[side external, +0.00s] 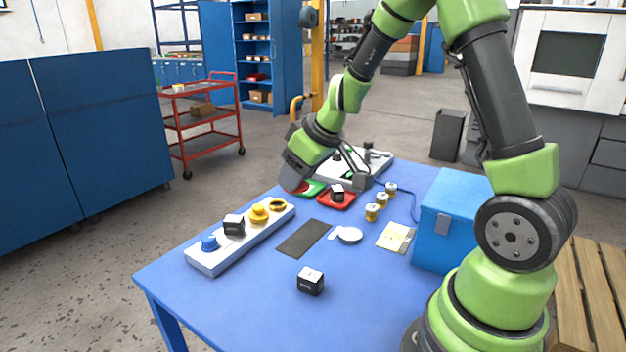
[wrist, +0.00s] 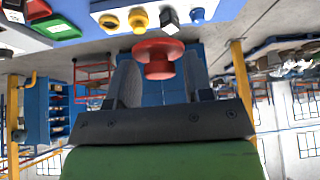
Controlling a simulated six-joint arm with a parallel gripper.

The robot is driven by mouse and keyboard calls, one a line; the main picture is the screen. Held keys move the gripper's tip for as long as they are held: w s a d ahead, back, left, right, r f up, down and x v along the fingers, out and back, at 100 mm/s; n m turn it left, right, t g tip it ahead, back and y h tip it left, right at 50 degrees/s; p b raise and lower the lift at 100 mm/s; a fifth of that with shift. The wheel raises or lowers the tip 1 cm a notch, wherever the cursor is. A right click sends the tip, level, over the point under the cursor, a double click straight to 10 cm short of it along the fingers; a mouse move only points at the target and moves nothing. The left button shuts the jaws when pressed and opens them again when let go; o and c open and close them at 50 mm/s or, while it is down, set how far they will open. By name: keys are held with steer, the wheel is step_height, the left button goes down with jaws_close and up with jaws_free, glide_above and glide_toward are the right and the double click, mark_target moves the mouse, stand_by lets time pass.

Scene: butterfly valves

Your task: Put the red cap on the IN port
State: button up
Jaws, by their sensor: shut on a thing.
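My gripper (side external: 298,176) is shut on the red cap (wrist: 158,58), which sits between the two fingers in the wrist view. In the side view a red edge shows under my gripper, above the table's far left edge. The white port strip (side external: 222,262) lies on the left of the table. It bears a blue cap (side external: 209,243), a black block (side external: 234,225), a yellow cap (side external: 259,213) and a yellow ring-like port (side external: 277,204) at its far end. The strip also shows in the wrist view (wrist: 122,6), apart from the red cap. No IN label is readable.
A green tray (side external: 313,189) and a red tray (side external: 330,203) with a black block lie close by my gripper. A black block (side external: 310,281), dark mat (side external: 303,238), white disc (side external: 349,235), small yellow-topped parts (side external: 372,212) and blue box (side external: 448,220) are on the table. The front left is clear.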

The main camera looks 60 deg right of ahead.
steer(key=w+d+f+n, duration=0.2)
steer(key=w+d, duration=0.2)
steer(key=w, duration=0.8)
steer(key=shift+d+f+y, duration=0.2)
steer(key=shift+d+y, duration=0.1)
steer(key=shift+y, duration=0.1)
steer(key=w+d+f, duration=0.1)
steer(key=d+f, duration=0.1)
steer(key=w+d+f, duration=0.1)
steer(key=d+f, duration=0.1)
steer(key=w+d+f, duration=0.1)
steer(key=d+f, duration=0.1)
steer(key=shift+d+f, duration=0.15)
steer(key=shift+d, duration=0.05)
steer(key=shift+s+d+f, duration=0.1)
steer(key=shift+d+f, duration=0.2)
steer(key=shift+f, duration=2.15)
steer(key=c, duration=0.4)
steer(key=shift+s+r, duration=0.25)
steer(key=shift+r, duration=0.05)
